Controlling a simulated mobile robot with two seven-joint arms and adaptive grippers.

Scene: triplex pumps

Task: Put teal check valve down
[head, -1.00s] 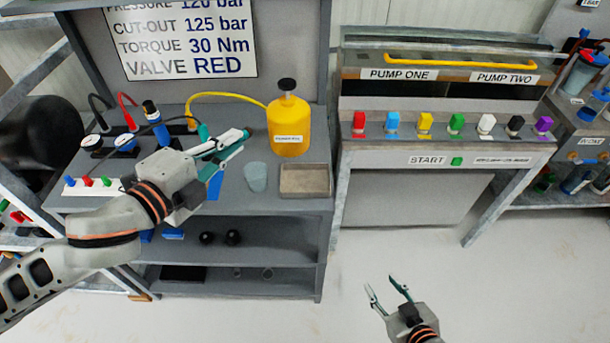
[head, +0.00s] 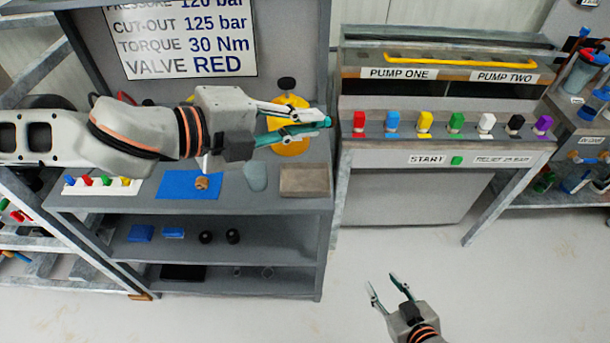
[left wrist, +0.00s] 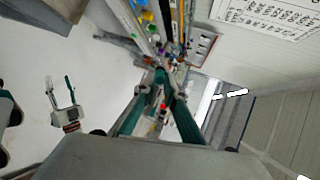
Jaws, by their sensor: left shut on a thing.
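My left gripper (head: 326,120) reaches across from the left above the bench, with its fingertips near the bench's right edge. It is shut on a small teal piece, the teal check valve (head: 328,122), mostly hidden by the teal-lined fingers. In the left wrist view the fingers close together around a teal bit (left wrist: 160,76). The valve is held in the air, clear of the bench top (head: 228,196). My right gripper (head: 382,281) is open and empty over the floor at the lower right; it also shows in the left wrist view (left wrist: 62,95).
On the bench are a blue mat (head: 175,185) with a small brown piece (head: 202,183), a translucent cup (head: 256,176), a shallow grey-brown tray (head: 304,180) and a yellow bottle (head: 291,147) partly behind my left gripper. The pump stand (head: 440,160) with coloured knobs stands right.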

